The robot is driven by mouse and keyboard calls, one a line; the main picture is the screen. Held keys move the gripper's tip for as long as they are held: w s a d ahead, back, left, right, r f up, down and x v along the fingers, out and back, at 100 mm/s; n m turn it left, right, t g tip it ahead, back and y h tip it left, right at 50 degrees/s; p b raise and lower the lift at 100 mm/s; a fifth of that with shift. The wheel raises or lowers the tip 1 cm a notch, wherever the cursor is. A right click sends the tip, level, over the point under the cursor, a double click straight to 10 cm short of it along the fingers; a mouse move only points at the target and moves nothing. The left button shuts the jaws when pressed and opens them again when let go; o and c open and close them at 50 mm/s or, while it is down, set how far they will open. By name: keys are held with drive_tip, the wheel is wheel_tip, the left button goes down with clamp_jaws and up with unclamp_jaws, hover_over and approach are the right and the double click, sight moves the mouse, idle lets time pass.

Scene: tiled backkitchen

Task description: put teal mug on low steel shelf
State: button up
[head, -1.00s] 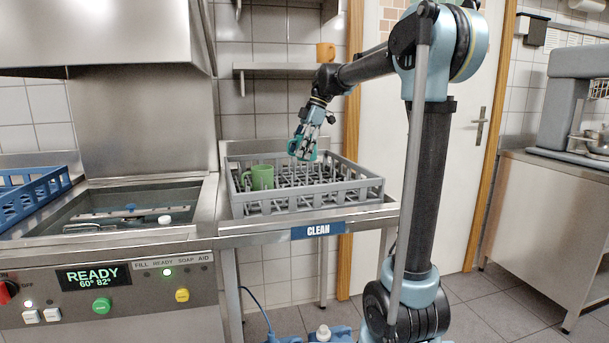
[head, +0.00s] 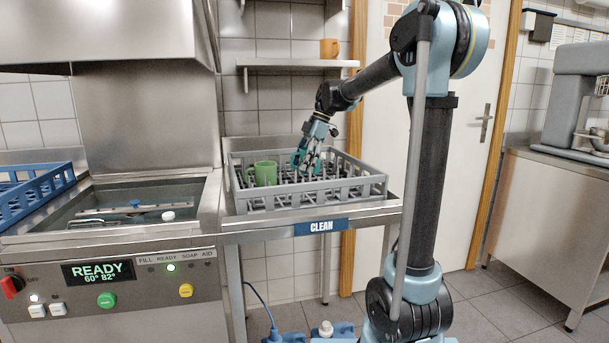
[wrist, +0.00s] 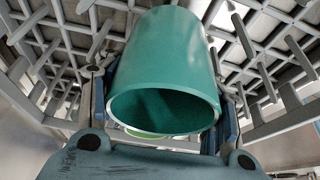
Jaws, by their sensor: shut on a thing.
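The teal mug (wrist: 165,65) is between the two fingers of my gripper (wrist: 165,110) in the wrist view, its open mouth facing the camera. My gripper is shut on it. In the head view my gripper (head: 307,163) points down into the grey dish rack, with a bit of the teal mug (head: 296,159) showing beside the fingers. I cannot tell whether the mug touches the rack floor. The low steel shelf (head: 280,63) is on the tiled wall above and behind the rack.
A green mug (head: 262,174) stands in the left of the grey rack (head: 310,198). An orange mug (head: 329,48) stands at the shelf's right end; the shelf's left and middle are clear. Another shelf is partly visible higher up. A blue rack (head: 35,190) is at the far left.

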drive_tip(key=shift+f, duration=1.75)
drive_tip(key=shift+f, duration=0.15)
drive_tip(key=o, duration=1.2)
